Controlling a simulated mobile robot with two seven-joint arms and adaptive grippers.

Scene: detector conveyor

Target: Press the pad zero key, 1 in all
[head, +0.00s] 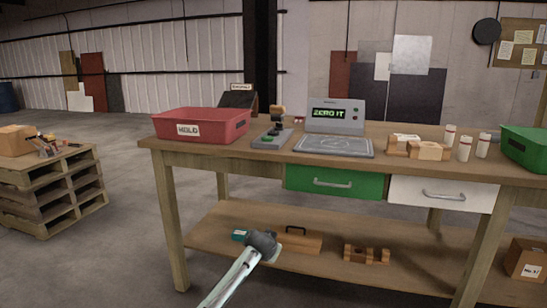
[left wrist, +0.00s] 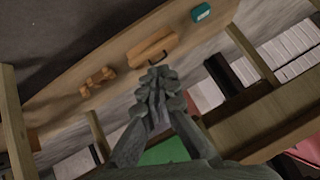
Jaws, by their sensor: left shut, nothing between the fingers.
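A grey detector unit (head: 335,115) stands on the workbench, its green display reading "ZERO IT". A flat grey pad (head: 333,147) lies in front of it. A small grey device (head: 270,137) with a green key and a brown-topped lever stands to the left of the pad. Which key is the pad zero key is too small to tell. My left gripper (head: 264,246) is shut and empty, below the bench top and in front of the lower shelf, well apart from the pad. It also shows shut in the left wrist view (left wrist: 157,88). My right gripper is not in view.
A red bin (head: 202,124) labelled HOLD stands left on the workbench. Wooden blocks (head: 418,148), white bottles (head: 465,148) and a green bin (head: 525,146) stand to the right. A green drawer (head: 333,182) and a white drawer (head: 442,193) hang under the front edge.

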